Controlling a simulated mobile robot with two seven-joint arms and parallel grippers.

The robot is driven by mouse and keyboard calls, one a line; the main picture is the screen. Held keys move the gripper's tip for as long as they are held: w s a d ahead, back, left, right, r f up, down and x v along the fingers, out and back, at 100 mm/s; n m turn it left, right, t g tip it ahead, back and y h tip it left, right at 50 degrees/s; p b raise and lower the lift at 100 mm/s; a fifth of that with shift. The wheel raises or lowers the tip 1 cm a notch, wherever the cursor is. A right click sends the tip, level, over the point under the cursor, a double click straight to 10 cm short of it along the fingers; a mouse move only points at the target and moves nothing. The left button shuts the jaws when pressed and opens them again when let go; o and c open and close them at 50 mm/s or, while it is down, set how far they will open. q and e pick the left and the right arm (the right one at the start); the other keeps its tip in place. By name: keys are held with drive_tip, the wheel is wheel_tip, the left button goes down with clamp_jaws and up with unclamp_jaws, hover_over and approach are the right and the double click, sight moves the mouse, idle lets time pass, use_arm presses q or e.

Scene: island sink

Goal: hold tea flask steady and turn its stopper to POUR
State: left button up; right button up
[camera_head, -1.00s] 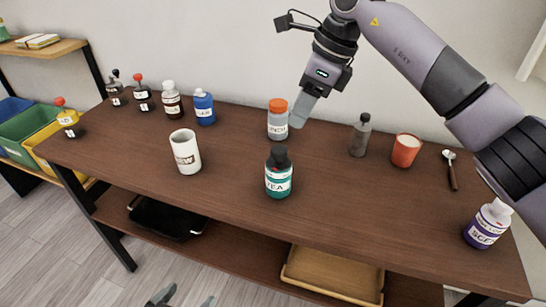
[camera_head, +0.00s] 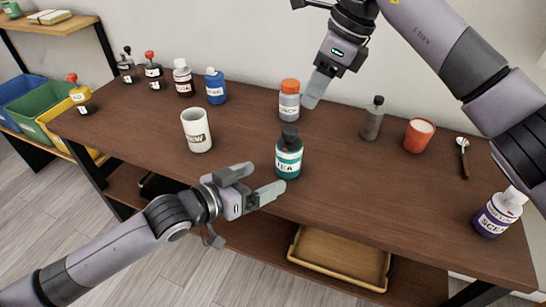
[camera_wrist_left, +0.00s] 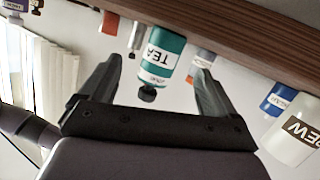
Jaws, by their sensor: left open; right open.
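The tea flask (camera_head: 288,160) is a teal bottle with a white TEA label and a dark stopper (camera_head: 289,137). It stands upright near the front middle of the table. The stopper's setting is too small to read. My left gripper (camera_head: 258,182) is open in front and to the left of the flask. In the left wrist view the flask (camera_wrist_left: 162,52) shows upside down between the open fingers (camera_wrist_left: 155,75), apparently not touched. My right gripper (camera_head: 314,88) hangs from above beside the orange-capped bottle (camera_head: 289,102), behind the flask; it is open and empty.
A white mug (camera_head: 196,132) stands left of the flask. A dark grey bottle (camera_head: 372,122), a red cup (camera_head: 418,136), a spoon (camera_head: 463,158) and a purple-labelled bottle (camera_head: 497,214) are to the right. Several bottles line the back left. The table (camera_head: 345,185) is clear right of the flask.

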sight(289, 150)
use_arm(q)
drive_tip(key=d+r+y, duration=0.1)
drive_tip(key=w+d+r+y, duration=0.1)
drive_tip(key=d, duration=0.1)
drive_tip(key=shift+r, duration=0.15)
drive_tip(key=shift+w+d+r+n+t+y, duration=0.1)
drive_tip(key=shift+w+r+n+t+y, duration=0.15)
drive_tip(key=shift+r+y, duration=0.25)
drive_tip(key=shift+w+r+n+t+y, duration=0.15)
drive_tip(key=shift+w+r+t+y, duration=0.15)
drive_tip(key=shift+r+y, duration=0.15)
drive_tip(key=shift+x, duration=3.5)
drive_tip(key=c, duration=1.1)
drive_tip(key=shift+c, duration=0.2)
